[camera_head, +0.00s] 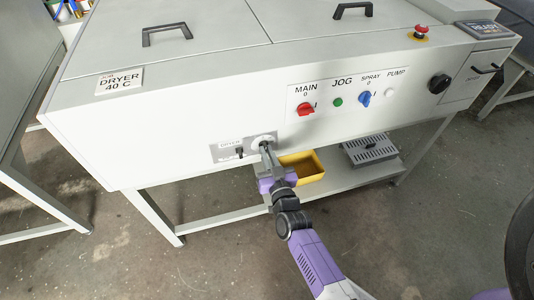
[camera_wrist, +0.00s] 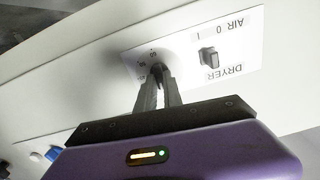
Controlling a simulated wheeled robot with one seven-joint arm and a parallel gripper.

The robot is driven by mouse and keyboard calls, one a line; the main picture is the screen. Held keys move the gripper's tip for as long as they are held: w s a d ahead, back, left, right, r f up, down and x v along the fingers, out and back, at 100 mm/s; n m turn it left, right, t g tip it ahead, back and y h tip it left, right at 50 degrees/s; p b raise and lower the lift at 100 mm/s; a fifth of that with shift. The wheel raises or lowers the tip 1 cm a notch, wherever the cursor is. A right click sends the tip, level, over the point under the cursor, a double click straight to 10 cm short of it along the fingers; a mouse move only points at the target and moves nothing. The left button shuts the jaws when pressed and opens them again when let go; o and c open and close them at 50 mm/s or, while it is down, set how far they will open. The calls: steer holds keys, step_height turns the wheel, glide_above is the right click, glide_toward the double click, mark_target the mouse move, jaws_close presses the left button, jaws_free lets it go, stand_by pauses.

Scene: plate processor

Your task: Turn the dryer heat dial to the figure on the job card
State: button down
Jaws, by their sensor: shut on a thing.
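The job card (camera_head: 120,81) on the top left of the white machine reads "DRYER 40 C". The dryer panel (camera_head: 221,153) is on the lower front face. The heat dial (camera_wrist: 158,66) is a small dark knob with figures around it in the wrist view; its pointer's exact setting is too small to tell. My gripper (camera_head: 265,147) reaches up to the dial, and its fingers (camera_wrist: 159,78) are shut on it, hiding part of it.
A dark dryer air switch (camera_wrist: 209,57) sits beside the dial. A red main switch (camera_head: 306,109), green jog button (camera_head: 338,102), blue spray switch (camera_head: 364,99) and emergency stop (camera_head: 421,31) are to the right. A yellow bin (camera_head: 312,167) stands below, behind my arm.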

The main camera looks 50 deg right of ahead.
steer(key=m, duration=0.4)
steer(key=shift+f+b, duration=0.1)
steer(key=shift+b, duration=0.2)
steer(key=shift+s+d+f+m+b, duration=0.1)
steer(key=shift+m+b, duration=0.55)
steer(key=shift+m, duration=2.45)
steer(key=shift+d+f+m+b, duration=0.1)
steer(key=shift+m+b, duration=0.5)
steer(key=shift+m, duration=2.5)
steer(key=c, duration=1.5)
jaws_free()
steer(key=shift+s+a, duration=0.1)
